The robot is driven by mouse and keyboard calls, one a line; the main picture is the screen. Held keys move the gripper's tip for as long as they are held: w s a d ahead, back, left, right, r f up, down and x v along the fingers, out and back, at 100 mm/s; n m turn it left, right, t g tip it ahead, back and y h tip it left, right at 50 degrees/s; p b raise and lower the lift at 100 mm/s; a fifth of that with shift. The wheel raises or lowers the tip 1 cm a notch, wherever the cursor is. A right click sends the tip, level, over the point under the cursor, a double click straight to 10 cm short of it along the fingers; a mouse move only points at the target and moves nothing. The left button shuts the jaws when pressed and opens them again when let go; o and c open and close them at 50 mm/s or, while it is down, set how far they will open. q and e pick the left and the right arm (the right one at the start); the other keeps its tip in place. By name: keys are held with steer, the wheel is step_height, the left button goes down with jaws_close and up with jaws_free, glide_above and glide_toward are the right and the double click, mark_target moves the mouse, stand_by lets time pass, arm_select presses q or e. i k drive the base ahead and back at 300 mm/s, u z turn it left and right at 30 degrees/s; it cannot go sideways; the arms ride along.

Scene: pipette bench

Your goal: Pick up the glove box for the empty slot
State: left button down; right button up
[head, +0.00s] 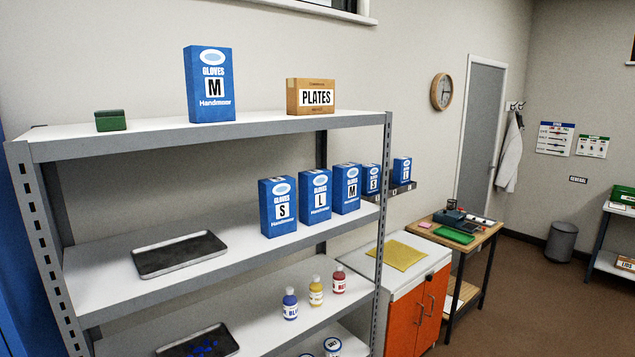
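Neither of my grippers is in view. A large blue glove box marked M (211,88) stands upright on the top shelf. On the middle shelf stand three blue glove boxes in a row, marked S (279,207), L (315,196) and M (347,189). Behind them, by the shelf post, is a smaller-looking glove box (371,178), its letter apparently S. Another glove box (402,170) stands right of the post, at a dark wall rack (402,189) with small letter labels. A gap shows between these two boxes, partly hidden by the post.
The shelving unit (200,137) also carries a green box (110,121), a PLATES carton (311,96), a dark tray (179,254) and several bottles. Right of it stand an orange cabinet (410,310) and a small bench (466,243). Brown floor (535,310) is clear at the right.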

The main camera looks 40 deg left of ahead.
mark_target(347, 179)
steer(key=u, duration=0.85)
steer(key=i, duration=1.1)
steer(key=u, duration=1)
steer(key=i, duration=0.2)
steer(key=u, duration=0.35)
